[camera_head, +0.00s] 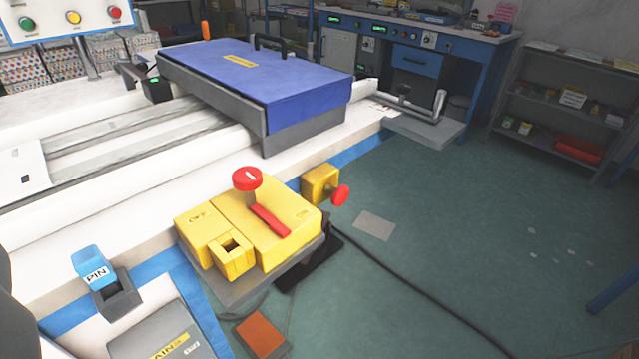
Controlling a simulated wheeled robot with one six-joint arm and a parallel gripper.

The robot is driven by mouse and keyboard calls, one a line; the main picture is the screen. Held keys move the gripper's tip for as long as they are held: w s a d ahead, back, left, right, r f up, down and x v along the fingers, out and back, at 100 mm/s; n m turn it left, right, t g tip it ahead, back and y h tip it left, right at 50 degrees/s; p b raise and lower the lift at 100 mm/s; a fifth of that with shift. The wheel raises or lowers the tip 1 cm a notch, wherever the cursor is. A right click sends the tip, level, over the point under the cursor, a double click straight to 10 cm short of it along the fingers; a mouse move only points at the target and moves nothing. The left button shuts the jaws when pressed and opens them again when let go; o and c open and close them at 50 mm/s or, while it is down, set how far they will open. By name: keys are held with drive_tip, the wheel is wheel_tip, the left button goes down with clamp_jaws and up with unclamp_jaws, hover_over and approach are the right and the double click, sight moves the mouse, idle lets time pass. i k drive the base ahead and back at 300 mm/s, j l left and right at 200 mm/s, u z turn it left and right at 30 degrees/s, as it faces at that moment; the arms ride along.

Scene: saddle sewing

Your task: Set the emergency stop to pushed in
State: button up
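A small yellow box (316,184) with a red mushroom-shaped button (341,195) is fixed at the edge of the white machine table; it looks like the emergency stop. The button faces right, away from the table, and stands out from its box on a short stem. Left of it is a larger yellow switch box (205,222) with a red lever (270,220) and a round red knob (247,178) on top. I cannot tell the button's latch state from this view. My gripper is not recognisable in the view.
A blue-topped machine head (258,72) sits on the white table (130,205). A blue PIN block (95,268) in a grey holder is at lower left. A dark cable (415,300) crosses the green floor (470,240), which is mostly open at right. A workbench (440,38) and shelves (560,95) stand behind.

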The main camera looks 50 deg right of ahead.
sight(341, 194)
drive_tip(key=z, duration=1.2)
